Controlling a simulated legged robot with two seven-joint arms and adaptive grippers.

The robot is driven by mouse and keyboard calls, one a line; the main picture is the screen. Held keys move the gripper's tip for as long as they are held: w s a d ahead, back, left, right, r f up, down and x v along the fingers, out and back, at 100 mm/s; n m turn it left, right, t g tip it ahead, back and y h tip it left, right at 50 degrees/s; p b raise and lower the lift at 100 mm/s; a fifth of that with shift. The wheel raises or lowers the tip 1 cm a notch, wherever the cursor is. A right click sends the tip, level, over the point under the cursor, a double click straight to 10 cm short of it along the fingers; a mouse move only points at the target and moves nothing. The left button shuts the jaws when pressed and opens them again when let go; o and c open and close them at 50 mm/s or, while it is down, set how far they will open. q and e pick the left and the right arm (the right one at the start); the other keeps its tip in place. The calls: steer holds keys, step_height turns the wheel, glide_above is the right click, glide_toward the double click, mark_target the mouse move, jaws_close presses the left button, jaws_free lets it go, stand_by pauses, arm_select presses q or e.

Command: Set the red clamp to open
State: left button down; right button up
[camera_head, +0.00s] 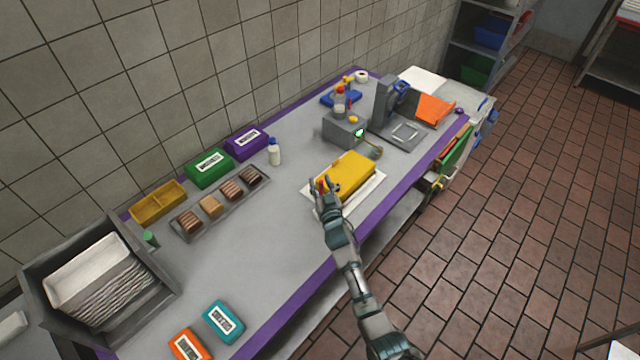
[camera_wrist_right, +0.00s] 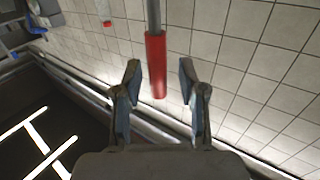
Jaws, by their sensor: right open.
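The red clamp's handle (camera_wrist_right: 156,65) shows in the right wrist view as a red sleeve on a grey rod. It lies between the two fingers of my right gripper (camera_wrist_right: 159,82), with a gap on each side. In the head view, a small red part (camera_head: 321,184) shows at the fingertips of my right gripper (camera_head: 327,185), beside the yellow block (camera_head: 350,170) on a white tray (camera_head: 372,193). My right gripper is open. The rest of the clamp is hidden or too small to tell. My left gripper is not in view.
A white bottle (camera_head: 274,153) and a tray of brown blocks (camera_head: 217,205) are left. The front-left counter (camera_head: 240,255) is mostly clear.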

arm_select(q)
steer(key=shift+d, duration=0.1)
arm_select(e)
steer(key=shift+d, duration=0.2)
jaws_close()
steer(key=shift+a, duration=0.1)
steer(key=shift+s, duration=0.1)
